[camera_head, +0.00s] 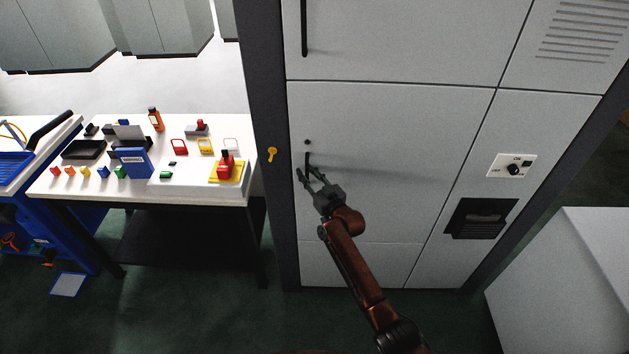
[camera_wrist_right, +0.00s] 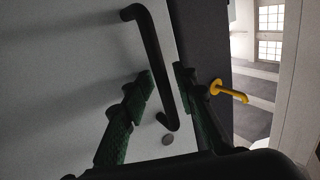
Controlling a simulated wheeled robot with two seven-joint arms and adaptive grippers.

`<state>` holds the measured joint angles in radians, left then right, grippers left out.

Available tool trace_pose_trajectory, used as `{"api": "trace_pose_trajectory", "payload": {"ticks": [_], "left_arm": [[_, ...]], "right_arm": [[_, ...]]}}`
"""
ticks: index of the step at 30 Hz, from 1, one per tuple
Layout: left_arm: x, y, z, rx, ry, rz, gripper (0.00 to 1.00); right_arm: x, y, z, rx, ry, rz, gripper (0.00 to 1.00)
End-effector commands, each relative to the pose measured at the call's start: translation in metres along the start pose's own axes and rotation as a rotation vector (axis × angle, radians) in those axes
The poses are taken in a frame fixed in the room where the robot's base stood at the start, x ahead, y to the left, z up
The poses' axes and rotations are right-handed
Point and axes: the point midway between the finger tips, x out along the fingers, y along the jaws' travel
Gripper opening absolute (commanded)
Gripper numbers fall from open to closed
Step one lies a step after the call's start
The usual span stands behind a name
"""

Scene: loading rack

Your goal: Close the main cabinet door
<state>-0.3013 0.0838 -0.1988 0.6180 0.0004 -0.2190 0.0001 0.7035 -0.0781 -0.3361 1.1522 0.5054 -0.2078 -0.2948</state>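The main cabinet door (camera_head: 400,130) is a large light grey panel in the middle of the head view. It looks flush with the dark frame (camera_head: 262,110), with no clear gap at its left edge. Its black bar handle (camera_head: 307,157) is near that edge, and it also shows in the wrist view (camera_wrist_right: 152,45). My right gripper (camera_head: 306,172) is at the lower part of the handle. In the wrist view its green fingers (camera_wrist_right: 164,76) are apart, one on each side of the handle; contact cannot be told. My left gripper is out of view.
A yellow key-like piece (camera_head: 271,154) sticks out of the frame left of the door. A white table (camera_head: 205,190) with several small objects stands on the left. A switch panel (camera_head: 511,166) is on the right, and a grey box (camera_head: 570,270) stands at lower right.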

Motion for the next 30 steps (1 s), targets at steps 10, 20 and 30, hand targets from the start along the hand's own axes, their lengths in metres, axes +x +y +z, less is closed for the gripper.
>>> {"api": "trace_pose_trajectory", "payload": {"ticks": [10,20,30], "left_arm": [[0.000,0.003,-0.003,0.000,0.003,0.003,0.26],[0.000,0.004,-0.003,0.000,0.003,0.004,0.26],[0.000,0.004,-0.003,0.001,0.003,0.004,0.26]], "right_arm": [[-0.054,0.002,0.002,0.001,-0.002,0.003,0.26],[-0.108,0.001,0.002,0.000,-0.003,0.003,0.26],[-0.118,0.001,0.001,0.000,-0.003,0.002,0.26]]}}
